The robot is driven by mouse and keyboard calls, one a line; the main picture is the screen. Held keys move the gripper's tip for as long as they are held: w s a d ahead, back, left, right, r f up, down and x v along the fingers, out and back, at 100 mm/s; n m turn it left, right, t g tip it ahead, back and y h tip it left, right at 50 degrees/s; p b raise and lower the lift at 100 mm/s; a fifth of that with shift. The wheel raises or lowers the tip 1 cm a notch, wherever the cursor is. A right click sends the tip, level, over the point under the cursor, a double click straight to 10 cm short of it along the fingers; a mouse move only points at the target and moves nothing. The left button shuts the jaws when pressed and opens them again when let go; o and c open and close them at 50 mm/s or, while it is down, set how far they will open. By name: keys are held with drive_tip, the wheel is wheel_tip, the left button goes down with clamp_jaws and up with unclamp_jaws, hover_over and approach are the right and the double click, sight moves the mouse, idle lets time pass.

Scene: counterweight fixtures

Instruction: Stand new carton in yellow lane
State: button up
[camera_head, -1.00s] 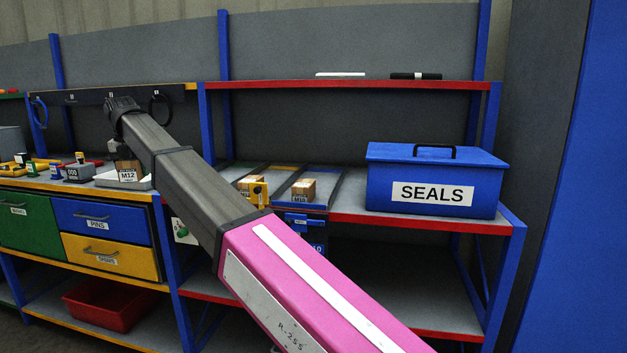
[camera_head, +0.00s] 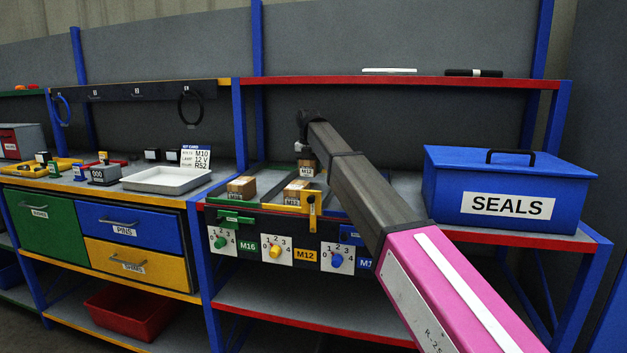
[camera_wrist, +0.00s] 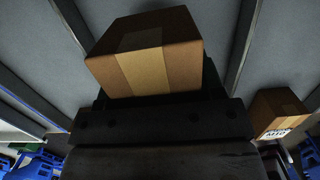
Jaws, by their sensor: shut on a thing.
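My gripper (camera_head: 303,149) is shut on a brown carton (camera_head: 306,169) with a white M12 label. It holds the carton over the back of the lane rack. Another carton (camera_head: 241,187) stands in the green-gated lane. A carton labelled M10 (camera_wrist: 281,112) shows right of a divider in the wrist view.
The blue SEALS box (camera_head: 508,190) stands right of the rack. A red-edged shelf (camera_head: 400,82) runs above. A white tray (camera_head: 166,180) sits on the left bench. The green gate (camera_head: 235,217) and several dials line the rack front. My arm hides much of the blue lane.

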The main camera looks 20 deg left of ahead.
sight(312, 186)
drive_tip(key=shift+w+d+f, duration=0.15)
drive_tip(key=shift+w+f, duration=0.25)
drive_tip(key=shift+w, duration=0.25)
drive_tip(key=shift+f, duration=2.05)
drive_tip(key=shift+s, duration=0.1)
drive_tip(key=o, duration=1.3)
drive_tip(key=shift+f, duration=0.1)
drive_tip(key=r, duration=0.4)
drive_tip(key=s+r, duration=0.1)
drive_tip(key=r, duration=0.7)
drive_tip(key=shift+s, duration=0.2)
